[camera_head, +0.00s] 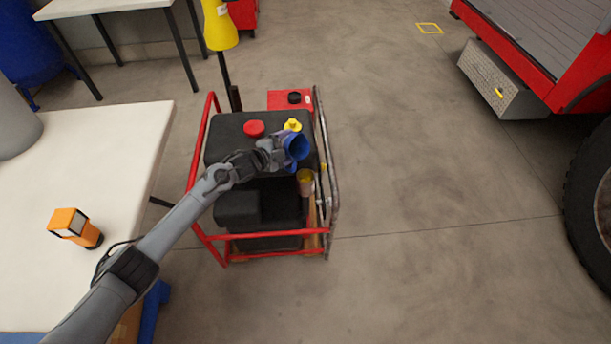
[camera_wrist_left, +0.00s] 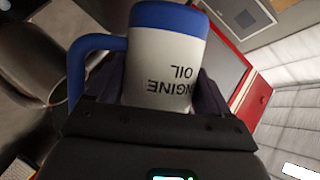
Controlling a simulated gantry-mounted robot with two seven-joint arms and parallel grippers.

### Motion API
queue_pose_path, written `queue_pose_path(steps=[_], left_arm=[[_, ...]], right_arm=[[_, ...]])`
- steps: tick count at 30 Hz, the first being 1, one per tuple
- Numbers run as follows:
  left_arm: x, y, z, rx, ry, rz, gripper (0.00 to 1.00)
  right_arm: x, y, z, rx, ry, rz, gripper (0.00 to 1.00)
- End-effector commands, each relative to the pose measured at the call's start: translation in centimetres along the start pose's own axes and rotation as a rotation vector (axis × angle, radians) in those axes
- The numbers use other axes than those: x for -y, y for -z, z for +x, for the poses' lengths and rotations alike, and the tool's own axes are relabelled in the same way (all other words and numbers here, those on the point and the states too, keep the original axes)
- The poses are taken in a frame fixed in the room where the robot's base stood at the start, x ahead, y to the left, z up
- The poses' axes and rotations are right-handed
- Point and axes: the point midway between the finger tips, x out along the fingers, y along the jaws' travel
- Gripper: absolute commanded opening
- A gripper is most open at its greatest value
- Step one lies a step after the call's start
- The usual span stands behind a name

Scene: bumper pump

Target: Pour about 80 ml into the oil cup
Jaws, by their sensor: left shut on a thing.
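My left gripper (camera_head: 274,154) is shut on the engine oil jug (camera_head: 297,147), above the pump unit's right side. In the left wrist view the jug (camera_wrist_left: 165,60) is whitish with a blue rim and handle and "ENGINE OIL" lettering, between the dark fingers of the gripper (camera_wrist_left: 158,88). In the head view its blue mouth faces right and towards the camera. A small cup with a yellow rim and amber body (camera_head: 306,182), which looks like the oil cup, is just below and right of the jug. I cannot see liquid or any stream. My right gripper is not in view.
The pump unit (camera_head: 230,130) has a red tube frame (camera_head: 193,150), a red cap (camera_head: 254,128) and a yellow cap (camera_head: 292,125). A white table (camera_head: 110,150) with an orange device (camera_head: 70,225) stands left. A red vehicle (camera_head: 575,75) is at right. Floor between is clear.

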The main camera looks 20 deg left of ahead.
Motion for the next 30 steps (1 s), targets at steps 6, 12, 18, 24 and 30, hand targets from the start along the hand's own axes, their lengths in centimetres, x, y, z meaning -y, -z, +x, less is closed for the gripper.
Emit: queue_pose_path(steps=[6,12,18,24,30], left_arm=[[-0.1,-0.1,0.1,-0.005,-0.014,-0.034,0.40],[-0.2,0.0,0.1,-0.014,-0.033,-0.080,0.40],[0.5,0.5,-0.2,-0.026,-0.059,-0.143,0.40],[0.4,0.3,0.0,-0.056,-0.130,-0.317,0.40],[0.5,-0.9,0.5,-0.091,-0.212,-0.512,0.40]], right_arm=[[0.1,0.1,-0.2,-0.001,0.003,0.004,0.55],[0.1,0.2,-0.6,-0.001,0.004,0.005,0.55],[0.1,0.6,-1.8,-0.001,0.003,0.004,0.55],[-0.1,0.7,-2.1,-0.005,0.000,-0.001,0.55],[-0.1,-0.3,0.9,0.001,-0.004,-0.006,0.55]])
